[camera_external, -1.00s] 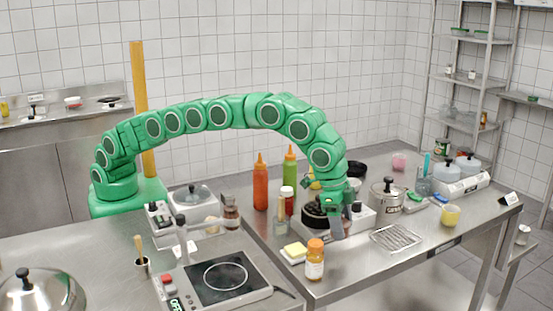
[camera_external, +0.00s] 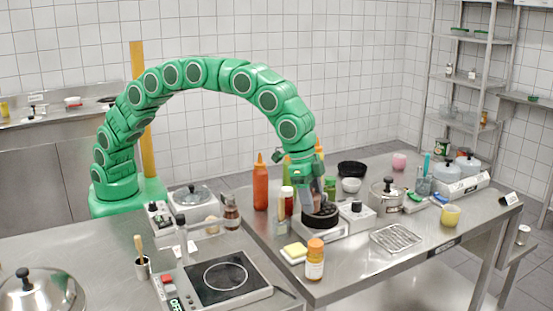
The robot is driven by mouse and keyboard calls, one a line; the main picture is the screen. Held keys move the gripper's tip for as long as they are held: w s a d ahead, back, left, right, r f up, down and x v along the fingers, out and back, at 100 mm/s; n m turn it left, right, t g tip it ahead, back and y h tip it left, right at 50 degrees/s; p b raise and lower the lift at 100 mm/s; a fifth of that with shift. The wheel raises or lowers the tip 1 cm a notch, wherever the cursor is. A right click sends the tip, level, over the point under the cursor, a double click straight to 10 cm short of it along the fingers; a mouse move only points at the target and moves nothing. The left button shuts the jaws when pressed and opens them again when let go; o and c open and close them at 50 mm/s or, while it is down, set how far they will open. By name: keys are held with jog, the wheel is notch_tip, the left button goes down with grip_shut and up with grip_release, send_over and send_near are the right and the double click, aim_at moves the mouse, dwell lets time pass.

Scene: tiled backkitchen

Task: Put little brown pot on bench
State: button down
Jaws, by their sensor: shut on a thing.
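My gripper (camera_external: 312,192) points down over the dark round plate of the small burner (camera_external: 322,218) on the right steel bench (camera_external: 350,283). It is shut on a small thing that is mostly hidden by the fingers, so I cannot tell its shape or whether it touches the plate. I cannot clearly make out the little brown pot.
Orange (camera_external: 261,187) and green squeeze bottles stand close to my gripper. A lidded steel pot (camera_external: 387,198), a wire rack (camera_external: 396,238), a yellow sponge (camera_external: 294,252) and an orange-capped bottle (camera_external: 315,262) surround the burner.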

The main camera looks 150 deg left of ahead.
jog(key=shift+s+d+r, duration=0.25)
jog(key=shift+s+d, duration=0.05)
jog(key=shift+s, duration=0.25)
jog(key=shift+s+d+r, duration=0.25)
jog(key=shift+s+d, duration=0.05)
jog(key=shift+s, duration=0.2)
